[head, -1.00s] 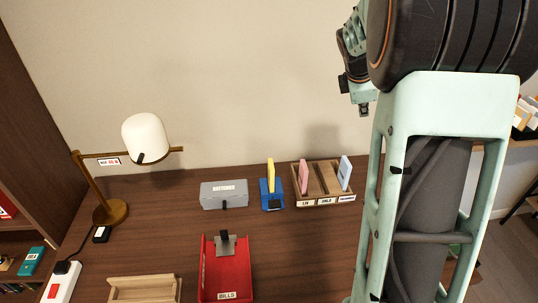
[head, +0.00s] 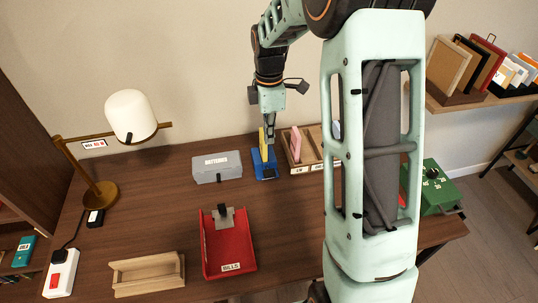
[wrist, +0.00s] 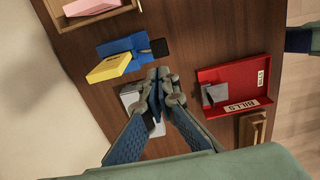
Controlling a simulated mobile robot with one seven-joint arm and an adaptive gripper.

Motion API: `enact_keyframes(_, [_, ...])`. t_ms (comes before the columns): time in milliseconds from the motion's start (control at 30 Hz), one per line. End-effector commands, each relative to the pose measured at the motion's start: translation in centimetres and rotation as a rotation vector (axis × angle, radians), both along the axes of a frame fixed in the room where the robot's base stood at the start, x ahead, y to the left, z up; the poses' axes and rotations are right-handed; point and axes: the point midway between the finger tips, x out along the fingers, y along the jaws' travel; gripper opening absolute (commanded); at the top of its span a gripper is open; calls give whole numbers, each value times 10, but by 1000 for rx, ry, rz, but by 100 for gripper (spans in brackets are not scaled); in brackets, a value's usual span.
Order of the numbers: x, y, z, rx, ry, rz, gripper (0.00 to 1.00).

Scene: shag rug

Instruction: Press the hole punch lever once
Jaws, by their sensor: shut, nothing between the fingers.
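What looks like the hole punch has a blue base (head: 266,172) and an upright yellow lever (head: 263,146), and stands toward the back of the desk. In the wrist view the blue base (wrist: 121,46) and the yellow lever (wrist: 109,67) lie left of and above my fingers. My gripper (head: 269,139) points down, shut and empty, and overlaps the lever's right side in the head view. The wrist view shows my fingertips (wrist: 158,74) apart from the lever, to its right. I cannot tell their exact height.
A grey labelled box (head: 217,168) stands just left of the punch, and a wooden sorter (head: 312,151) with cards just right. A red BILLS tray (head: 228,247) is in front. A lamp (head: 131,116) stands at left, a green box (head: 437,190) at right.

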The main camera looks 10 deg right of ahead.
Motion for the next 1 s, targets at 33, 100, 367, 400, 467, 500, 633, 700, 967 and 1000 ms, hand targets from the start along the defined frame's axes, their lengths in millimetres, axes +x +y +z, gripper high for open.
enact_keyframes(33, [-1,0,-6,0,4,0,0])
enact_keyframes(100, [-1,0,-16,0,5,1,0])
enact_keyframes(367, [-2,0,-72,-1,6,0,0])
enact_keyframes(400, [-2,0,-80,-1,6,0,0])
enact_keyframes(467, [-2,0,-92,-1,5,0,0])
enact_keyframes(500, [-2,0,-100,-1,5,1,0])
enact_keyframes(633, [-1,0,-119,-1,4,-1,0])
enact_keyframes(700, [-1,0,-126,-1,2,-2,0])
enact_keyframes(967, [0,0,-135,-1,-1,0,0])
enact_keyframes(1000, [0,0,-135,-1,-1,0,0])
